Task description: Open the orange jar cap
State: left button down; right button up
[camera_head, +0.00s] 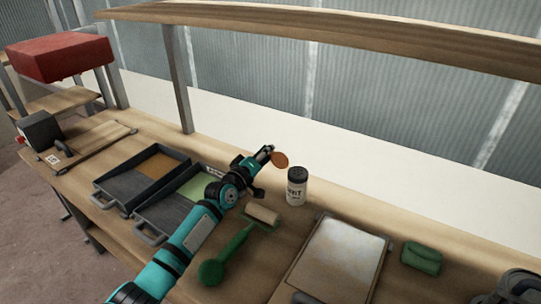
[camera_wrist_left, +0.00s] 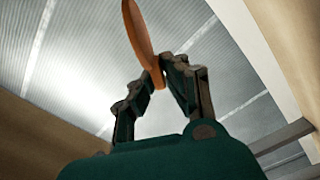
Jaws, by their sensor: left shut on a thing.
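My left gripper (camera_head: 266,153) is shut on the orange jar cap (camera_head: 280,160), a thin round disc. In the left wrist view the cap (camera_wrist_left: 138,32) shows nearly edge-on between the fingertips (camera_wrist_left: 160,72). The gripper holds it above the bench, to the left of the white jar (camera_head: 297,187). The jar stands upright on the bench with a dark top and black lettering. The cap is apart from the jar.
A green-handled roller (camera_head: 235,246) lies in front of the jar. Two paint trays, one orange-brown (camera_head: 159,166) and one green (camera_head: 197,186), are at the left. A white-topped tray (camera_head: 336,256) and a green cloth-like item (camera_head: 421,258) are at the right. A shelf (camera_head: 340,30) runs overhead.

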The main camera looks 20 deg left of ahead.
pick_arm(q)
jog(key=shift+a+f+n+b, duration=0.15)
jog(key=shift+f+n+b, duration=0.35)
jog(key=shift+n, duration=0.2)
jog(key=shift+a+f+n+b, duration=0.15)
jog(key=shift+f+n+b, duration=0.2)
jog(key=shift+f+n, duration=0.3)
jog(key=shift+n, duration=0.25)
jog(key=c, duration=1.4)
grip_release()
jog(key=shift+r, duration=0.1)
jog(key=s, duration=0.4)
jog(key=s+a, duration=0.1)
jog(key=s, duration=0.2)
jog(key=s+a, duration=0.1)
jog(key=s, duration=0.3)
jog(key=shift+s+a, duration=0.15)
jog(key=shift+s, duration=0.2)
